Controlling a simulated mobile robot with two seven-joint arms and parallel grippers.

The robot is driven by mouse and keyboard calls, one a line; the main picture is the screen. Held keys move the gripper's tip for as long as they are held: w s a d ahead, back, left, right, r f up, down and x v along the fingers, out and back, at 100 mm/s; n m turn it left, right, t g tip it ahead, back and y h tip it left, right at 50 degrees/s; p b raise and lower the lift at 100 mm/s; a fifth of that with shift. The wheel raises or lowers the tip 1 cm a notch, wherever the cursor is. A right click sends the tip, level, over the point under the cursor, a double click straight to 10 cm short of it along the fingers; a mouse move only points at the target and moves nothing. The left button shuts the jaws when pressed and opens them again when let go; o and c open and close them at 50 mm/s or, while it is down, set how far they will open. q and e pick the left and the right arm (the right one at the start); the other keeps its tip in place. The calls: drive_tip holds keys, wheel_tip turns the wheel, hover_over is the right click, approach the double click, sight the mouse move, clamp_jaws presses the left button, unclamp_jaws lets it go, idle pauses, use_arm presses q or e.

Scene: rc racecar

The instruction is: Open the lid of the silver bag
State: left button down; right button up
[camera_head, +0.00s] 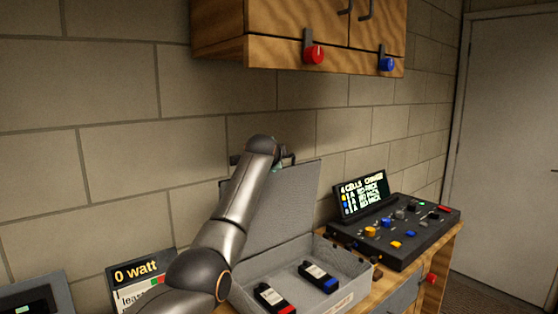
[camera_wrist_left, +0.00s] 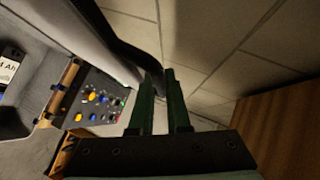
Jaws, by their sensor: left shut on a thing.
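The silver bag (camera_head: 350,267) is a grey, box-like case on the wooden counter. Its lid (camera_head: 290,205) stands raised, close to upright, against the wall side. Two black battery packs lie inside, one with a red end (camera_head: 273,298) and one with a blue end (camera_head: 318,277). My left arm reaches across the front of the lid to its top edge. My left gripper shows in the left wrist view (camera_wrist_left: 160,90), its green fingers shut on a dark, curved strip, the lid's handle (camera_wrist_left: 128,50). In the head view the fingers are mostly hidden behind my wrist. My right gripper is not in view.
A black control panel (camera_head: 405,235) with coloured knobs and a small screen (camera_head: 361,194) stands right of the bag. A "0 watt" display (camera_head: 141,273) is at the left. A wooden cabinet (camera_head: 310,50) with red and blue knobs hangs above. The brick wall is close behind the lid.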

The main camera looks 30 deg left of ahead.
use_arm(q)
drive_tip(key=shift+f, duration=0.1)
drive_tip(key=c, duration=0.9)
unclamp_jaws()
drive_tip(key=shift+s, duration=0.1)
